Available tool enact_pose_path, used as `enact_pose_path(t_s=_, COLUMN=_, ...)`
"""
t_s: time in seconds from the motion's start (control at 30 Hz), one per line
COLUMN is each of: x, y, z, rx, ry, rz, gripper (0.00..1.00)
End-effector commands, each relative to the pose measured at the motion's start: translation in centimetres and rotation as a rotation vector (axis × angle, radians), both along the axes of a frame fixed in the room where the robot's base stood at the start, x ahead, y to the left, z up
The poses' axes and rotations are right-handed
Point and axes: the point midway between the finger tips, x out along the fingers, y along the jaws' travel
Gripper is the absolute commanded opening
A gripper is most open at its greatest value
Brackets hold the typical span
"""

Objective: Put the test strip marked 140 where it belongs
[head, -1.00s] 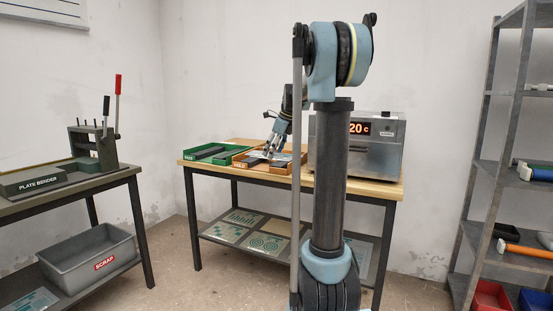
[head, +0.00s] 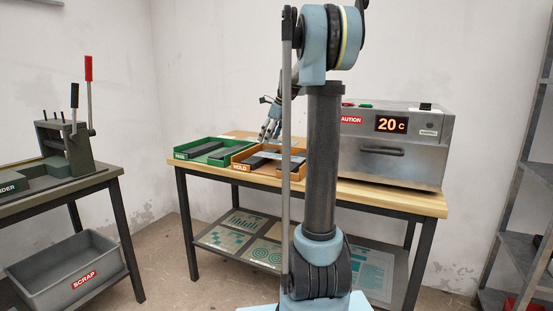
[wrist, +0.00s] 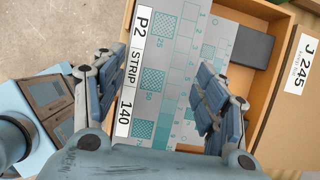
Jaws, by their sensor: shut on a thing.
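The test strip (wrist: 180,60) is a grey sheet with teal squares and a white label reading "P2 STRIP 140". It lies between the fingers of my gripper (wrist: 157,68), which is shut on it. In the wrist view an orange tray is behind and below the strip. In the head view my gripper (head: 269,137) is over the back of the orange tray (head: 257,172), whose label seems to read HOLD. I cannot tell how far the strip is above the tray floor.
A green tray (head: 199,161) stands left of the orange one. A metal oven (head: 395,160) showing 20 C is on the right. The scrap bin (head: 68,275) and plate bender (head: 68,150) are at left.

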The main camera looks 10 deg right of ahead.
Motion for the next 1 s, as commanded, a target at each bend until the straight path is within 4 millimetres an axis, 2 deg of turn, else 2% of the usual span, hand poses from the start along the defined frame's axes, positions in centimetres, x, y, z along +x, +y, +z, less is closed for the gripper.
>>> enact_pose_path(t_s=0.3, x=0.0, y=-1.2, z=-4.7, rx=0.0, ry=0.0, rz=-0.014, gripper=0.53)
enact_pose_path(t_s=0.53, x=0.0, y=-1.4, z=-6.1, rx=0.0, ry=0.0, rz=-0.016, gripper=0.53)
enact_pose_path(t_s=0.8, x=0.0, y=-1.4, z=-9.4, rx=0.0, ry=0.0, rz=-0.016, gripper=0.53)
enact_pose_path(t_s=1.0, x=0.0, y=-1.3, z=-9.6, rx=0.0, ry=0.0, rz=-0.015, gripper=0.53)
